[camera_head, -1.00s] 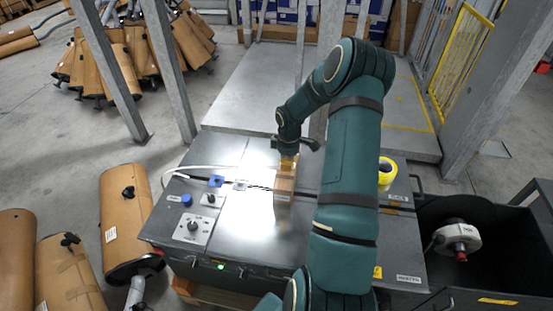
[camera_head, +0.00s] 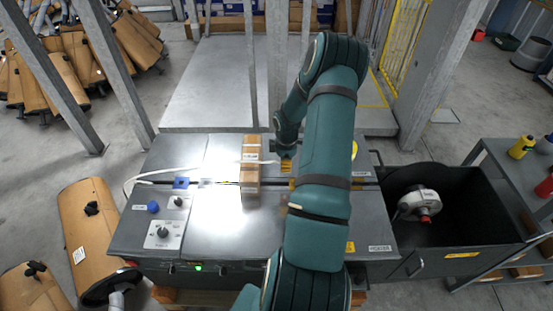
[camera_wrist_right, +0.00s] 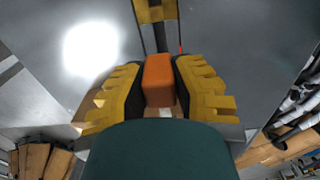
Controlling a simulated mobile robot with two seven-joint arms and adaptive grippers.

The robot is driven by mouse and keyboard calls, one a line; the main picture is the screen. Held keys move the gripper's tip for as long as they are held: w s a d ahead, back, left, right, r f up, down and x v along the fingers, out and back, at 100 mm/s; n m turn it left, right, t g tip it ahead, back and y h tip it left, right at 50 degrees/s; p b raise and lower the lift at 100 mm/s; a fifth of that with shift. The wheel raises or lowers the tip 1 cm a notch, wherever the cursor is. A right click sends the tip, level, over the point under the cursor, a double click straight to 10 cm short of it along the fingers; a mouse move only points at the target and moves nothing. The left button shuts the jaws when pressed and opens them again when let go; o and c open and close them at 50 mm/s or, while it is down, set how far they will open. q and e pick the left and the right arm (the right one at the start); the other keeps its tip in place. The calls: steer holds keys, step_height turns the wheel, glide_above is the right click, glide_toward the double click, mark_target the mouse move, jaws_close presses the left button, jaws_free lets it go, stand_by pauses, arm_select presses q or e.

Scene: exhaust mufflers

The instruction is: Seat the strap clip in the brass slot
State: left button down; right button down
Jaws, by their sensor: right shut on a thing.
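An orange block, seemingly the strap clip (camera_wrist_right: 158,80), sits between the yellow fingers of my right gripper (camera_wrist_right: 160,88) in the right wrist view. The gripper is shut on it. In the head view my right gripper (camera_head: 286,165) is just right of a cardboard box (camera_head: 250,180), low over the bench. A pale strap (camera_head: 205,166) runs from the left of the bench across the box toward the gripper. A brass-coloured piece (camera_wrist_right: 155,10) lies beyond the clip, apparently the brass slot. Whether they touch is unclear. My left gripper is out of view.
The grey bench top (camera_head: 222,200) has a groove across it, a blue part (camera_head: 181,183) and a knob panel (camera_head: 165,234). A dark bin (camera_head: 460,220) holding a white reel (camera_head: 418,204) stands to the right. Brown mufflers (camera_head: 90,240) lie left.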

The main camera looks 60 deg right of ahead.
steer(key=shift+s+d+f+b, duration=0.1)
steer(key=shift+s+d+f, duration=0.25)
steer(key=shift+s+f, duration=0.3)
steer(key=shift+s+d+f+b, duration=0.1)
steer(key=shift+s+d+f, duration=0.3)
steer(key=shift+s+f, duration=0.25)
steer(key=shift+s+d+f+b, duration=0.1)
steer(key=shift+s+d+f, duration=0.35)
steer(key=shift+s, duration=0.3)
steer(key=shift+a, duration=0.1)
steer(key=shift+f, duration=0.1)
steer(key=shift+f+b, duration=1.5)
steer(key=shift+f, duration=0.8)
steer(key=shift+f, duration=0.5)
steer(key=c, duration=0.8)
jaws_free()
